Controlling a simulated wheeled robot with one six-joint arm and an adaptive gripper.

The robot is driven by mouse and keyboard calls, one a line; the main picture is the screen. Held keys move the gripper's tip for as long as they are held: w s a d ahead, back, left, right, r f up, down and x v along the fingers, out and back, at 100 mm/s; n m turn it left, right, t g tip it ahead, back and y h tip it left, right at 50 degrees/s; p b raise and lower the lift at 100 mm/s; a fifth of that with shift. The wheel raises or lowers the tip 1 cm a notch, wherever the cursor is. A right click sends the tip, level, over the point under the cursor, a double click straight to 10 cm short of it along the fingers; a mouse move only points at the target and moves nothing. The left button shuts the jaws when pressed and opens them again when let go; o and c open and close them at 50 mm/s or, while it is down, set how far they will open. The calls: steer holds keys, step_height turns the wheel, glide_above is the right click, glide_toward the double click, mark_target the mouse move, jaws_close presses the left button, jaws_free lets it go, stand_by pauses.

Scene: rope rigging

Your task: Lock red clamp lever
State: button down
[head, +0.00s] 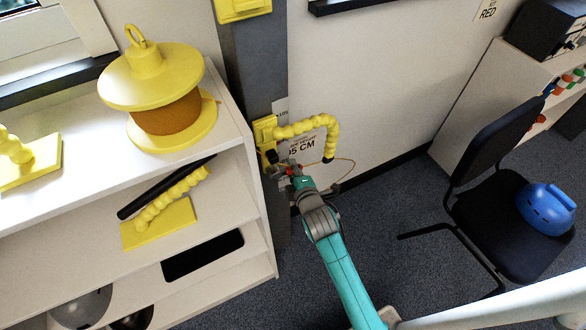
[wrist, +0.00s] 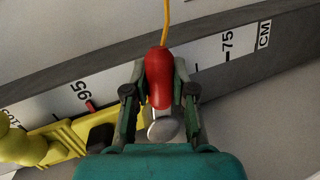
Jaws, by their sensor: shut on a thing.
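My gripper (wrist: 160,97) is shut on a red handle (wrist: 158,72), with one finger on each side of it. A yellow cord (wrist: 166,22) runs from the handle's far end, and a rounded silver part (wrist: 162,130) shows at its near end. I cannot tell whether this handle is the clamp lever. A yellow bracket (head: 264,131) with a jointed yellow arm (head: 318,122) is on the grey column (head: 252,70). My gripper (head: 284,168) is just below the bracket. In the wrist view, a yellow part (wrist: 62,140) with a black knob (wrist: 100,137) is left of my gripper.
A white scale (wrist: 200,58) with a small red mark (wrist: 90,106) near 95 lies behind the handle. A white shelf (head: 232,112) with yellow fixtures stands at left. A black chair (head: 500,205) holding a blue object (head: 546,208) is at right. Floor between is clear.

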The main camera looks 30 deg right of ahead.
steer(key=shift+a+f+m+y, duration=0.25)
steer(key=shift+f+m+y, duration=0.45)
steer(key=shift+m, duration=0.5)
steer(key=shift+a+f+m+t+y, duration=0.1)
steer(key=shift+a+f+m+y, duration=0.6)
steer(key=shift+m, duration=0.8)
steer(key=shift+a+f+m+t+y, duration=0.1)
steer(key=shift+a+f+m+y, duration=0.25)
steer(key=shift+a+m+y, duration=0.9)
steer(key=shift+a+f+m+t+y, duration=0.1)
steer(key=shift+a+f+m+y, duration=0.45)
steer(key=shift+m, duration=1.2)
steer(key=shift+a, duration=0.1)
steer(key=c, duration=0.9)
jaws_free()
steer(key=shift+c, duration=0.2)
